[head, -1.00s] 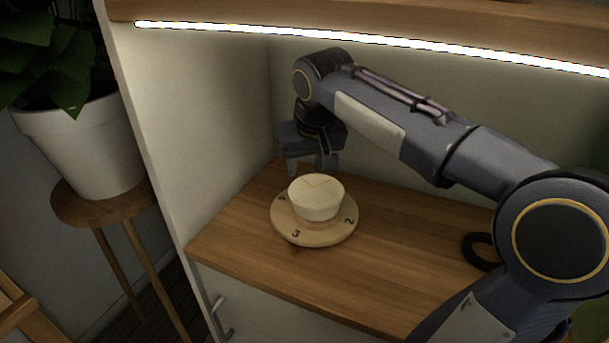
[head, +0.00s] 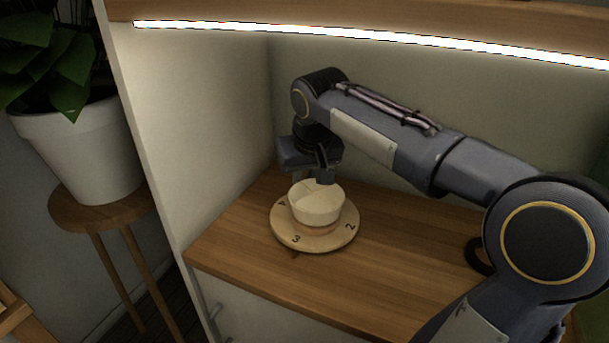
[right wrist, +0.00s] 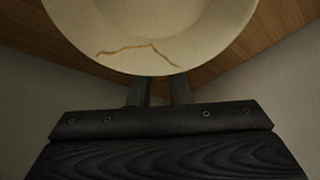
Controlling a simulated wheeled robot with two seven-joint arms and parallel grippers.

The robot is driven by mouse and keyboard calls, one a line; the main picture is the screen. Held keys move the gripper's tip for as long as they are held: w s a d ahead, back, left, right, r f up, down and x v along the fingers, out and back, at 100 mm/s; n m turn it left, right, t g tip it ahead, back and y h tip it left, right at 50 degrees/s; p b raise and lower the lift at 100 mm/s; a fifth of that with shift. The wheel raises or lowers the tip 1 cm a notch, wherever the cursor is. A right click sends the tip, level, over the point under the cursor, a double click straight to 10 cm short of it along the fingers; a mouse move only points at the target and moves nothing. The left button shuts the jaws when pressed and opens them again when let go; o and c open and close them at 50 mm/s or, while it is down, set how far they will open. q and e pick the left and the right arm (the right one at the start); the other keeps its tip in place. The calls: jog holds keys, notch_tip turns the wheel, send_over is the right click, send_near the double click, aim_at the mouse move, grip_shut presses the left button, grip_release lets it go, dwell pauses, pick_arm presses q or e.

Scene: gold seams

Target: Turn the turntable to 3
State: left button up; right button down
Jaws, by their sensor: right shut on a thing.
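The round wooden turntable (head: 335,240) lies on the wooden counter, with 4 at its left, 3 at the front and 2 at the right. A pale bowl (head: 316,208) stands on its middle; a gold seam runs across the bowl in the right wrist view (right wrist: 170,30). My right gripper (head: 312,178) is down at the far side of the bowl. Its two fingers (right wrist: 160,90) run down behind the bowl's rim, a little apart. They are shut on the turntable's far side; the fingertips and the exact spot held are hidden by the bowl. My left gripper is not in view.
The counter (head: 400,265) is clear at the front and right, apart from a dark ring-like thing (head: 478,256) partly behind my right arm. A white side wall (head: 195,130) bounds it at left. A potted plant (head: 85,150) stands outside on a stool.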

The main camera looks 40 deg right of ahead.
jog(key=shift+a+r+n+p, duration=0.15)
jog(key=shift+n+p, duration=0.15)
jog(key=shift+p, duration=0.4)
jog(key=shift+w, duration=0.1)
jog(key=c, duration=1.3)
grip_release()
jog(key=p+v, duration=0.2)
jog(key=v, duration=0.5)
jog(key=shift+r+p, duration=0.2)
jog(key=shift+p, duration=0.2)
jog(key=shift+s, duration=0.25)
